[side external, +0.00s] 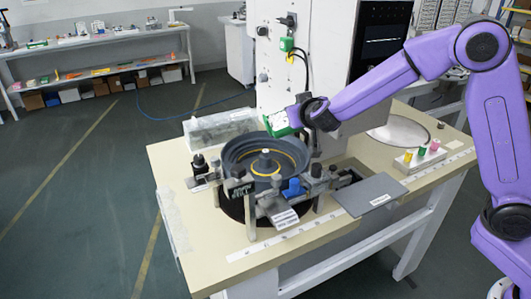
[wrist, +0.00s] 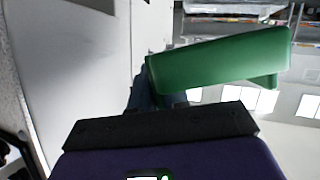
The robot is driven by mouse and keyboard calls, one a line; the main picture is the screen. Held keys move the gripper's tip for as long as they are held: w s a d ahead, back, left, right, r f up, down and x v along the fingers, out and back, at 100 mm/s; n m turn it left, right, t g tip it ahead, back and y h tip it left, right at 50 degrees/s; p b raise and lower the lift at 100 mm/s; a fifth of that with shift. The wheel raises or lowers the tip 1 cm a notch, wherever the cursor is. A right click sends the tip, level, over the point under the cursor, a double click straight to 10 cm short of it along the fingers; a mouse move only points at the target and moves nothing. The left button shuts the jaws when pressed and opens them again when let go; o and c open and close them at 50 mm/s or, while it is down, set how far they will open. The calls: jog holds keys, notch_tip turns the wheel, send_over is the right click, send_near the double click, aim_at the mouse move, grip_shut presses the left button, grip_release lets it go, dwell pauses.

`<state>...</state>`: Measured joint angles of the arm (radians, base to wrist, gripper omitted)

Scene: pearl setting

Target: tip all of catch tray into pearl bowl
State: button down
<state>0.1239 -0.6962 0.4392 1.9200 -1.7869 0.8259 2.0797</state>
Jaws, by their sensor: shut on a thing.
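The catch tray (side external: 279,124) is a green box held at the end of my arm, by the back rim of the bowl. It also shows in the wrist view (wrist: 215,60) as a green, slanted body. My gripper (side external: 302,113) is shut on it; in the wrist view the dark fingers (wrist: 148,92) reach its left end. The tray looks tilted, but its inside is hidden. The pearl bowl (side external: 237,152) is a round, dark grey, stepped bowl with a yellow ring and a pale-topped centre post. I cannot make out pearls in either.
Metal fixtures and a blue part (side external: 293,188) crowd the bowl's front. A clear box (side external: 220,127) stands behind left, and a tall white cabinet (side external: 315,75) behind. A grey plate (side external: 373,194) and a block with coloured knobs (side external: 419,158) lie right.

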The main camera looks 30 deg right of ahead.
jog(key=shift+w+a+f+n+h, duration=0.1)
jog(key=shift+a+f+n+h, duration=0.1)
jog(key=shift+a+n+h, duration=0.45)
jog(key=shift+w+a+f+n+h, duration=0.1)
jog(key=shift+a+f+n+h, duration=0.25)
jog(key=shift+n, duration=0.5)
dwell(4.3)
jog(key=shift+a+r, duration=0.25)
jog(key=shift+r, duration=0.05)
dwell(0.3)
jog(key=shift+s+d+r+m+y, duration=0.15)
jog(key=shift+d+m+y, duration=0.1)
jog(key=shift+d+m, duration=0.2)
jog(key=shift+d+r+m+y, duration=0.1)
jog(key=shift+d+m+y, duration=0.2)
jog(key=shift+d, duration=0.25)
jog(key=shift+d+m+y, duration=0.1)
jog(key=shift+m+y, duration=0.25)
jog(key=shift+m, duration=0.1)
jog(key=shift+d, duration=0.1)
jog(key=shift+s+d+m+y, duration=0.15)
jog(key=shift+d+m+y, duration=0.2)
jog(key=shift+m, duration=0.35)
jog(key=shift+d+f+m+y, duration=0.15)
jog(key=shift+f+m+y, duration=0.45)
jog(key=shift+f, duration=0.1)
